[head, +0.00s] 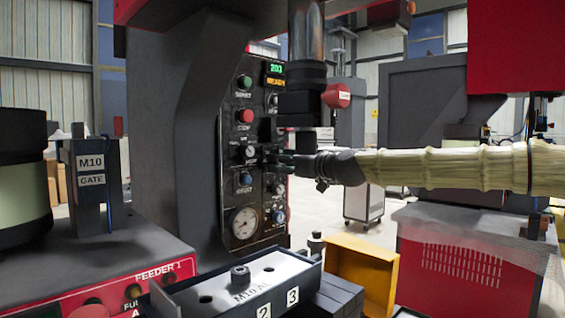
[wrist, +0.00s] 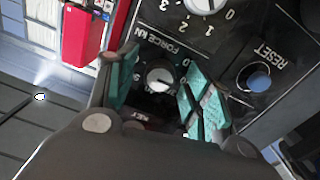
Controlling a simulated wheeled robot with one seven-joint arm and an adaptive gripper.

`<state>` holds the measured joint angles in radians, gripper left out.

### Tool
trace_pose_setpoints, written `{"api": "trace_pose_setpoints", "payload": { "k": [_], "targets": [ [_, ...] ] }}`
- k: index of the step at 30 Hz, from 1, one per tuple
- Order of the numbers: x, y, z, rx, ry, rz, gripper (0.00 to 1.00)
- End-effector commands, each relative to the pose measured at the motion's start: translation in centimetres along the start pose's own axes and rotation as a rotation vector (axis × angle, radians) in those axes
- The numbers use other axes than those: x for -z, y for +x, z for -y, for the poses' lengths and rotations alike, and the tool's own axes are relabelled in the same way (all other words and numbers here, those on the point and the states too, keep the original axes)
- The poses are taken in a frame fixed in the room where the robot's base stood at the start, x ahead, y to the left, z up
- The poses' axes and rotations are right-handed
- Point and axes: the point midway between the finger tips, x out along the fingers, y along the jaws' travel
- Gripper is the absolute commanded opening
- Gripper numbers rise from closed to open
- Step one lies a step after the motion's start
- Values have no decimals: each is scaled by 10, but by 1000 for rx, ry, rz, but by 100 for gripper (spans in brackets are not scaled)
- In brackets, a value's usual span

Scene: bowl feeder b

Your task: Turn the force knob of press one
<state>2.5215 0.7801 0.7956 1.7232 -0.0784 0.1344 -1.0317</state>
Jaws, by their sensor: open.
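The control panel of the press (head: 236,145) stands at the centre of the head view, with buttons, small knobs and a gauge. My gripper (head: 284,160) reaches it from the right at mid height. In the wrist view my gripper (wrist: 165,90) is open, its teal fingers on either side of a small white-faced knob (wrist: 159,79). I see no finger closed on it. A FORCE KN label (wrist: 172,38) lies between this knob and a larger white knob (wrist: 205,4) with a number scale, cut by the top edge. I cannot tell which knob the label belongs to.
A blue RESET button (wrist: 258,80) is right of my fingers. A red part (wrist: 86,32) is at upper left. In the head view, the black press ram (head: 303,100) hangs beside the panel. A yellow bin (head: 362,268) and a dark M10 fixture (head: 240,285) stand below.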

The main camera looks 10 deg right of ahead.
Motion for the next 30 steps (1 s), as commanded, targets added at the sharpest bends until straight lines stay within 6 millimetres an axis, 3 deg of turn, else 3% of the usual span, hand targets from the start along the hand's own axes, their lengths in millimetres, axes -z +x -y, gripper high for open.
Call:
{"api": "trace_pose_setpoints", "payload": {
  "k": [10, 15, 18, 30],
  "targets": [
    [0, 2, 0, 0, -1, 0, 49],
    [0, 2, 0, 0, -1, 0, 18],
    [0, 2, 0, 0, -1, 0, 5],
    [1, 2, 0, 0, 71, 2, 5]
  ]
}}
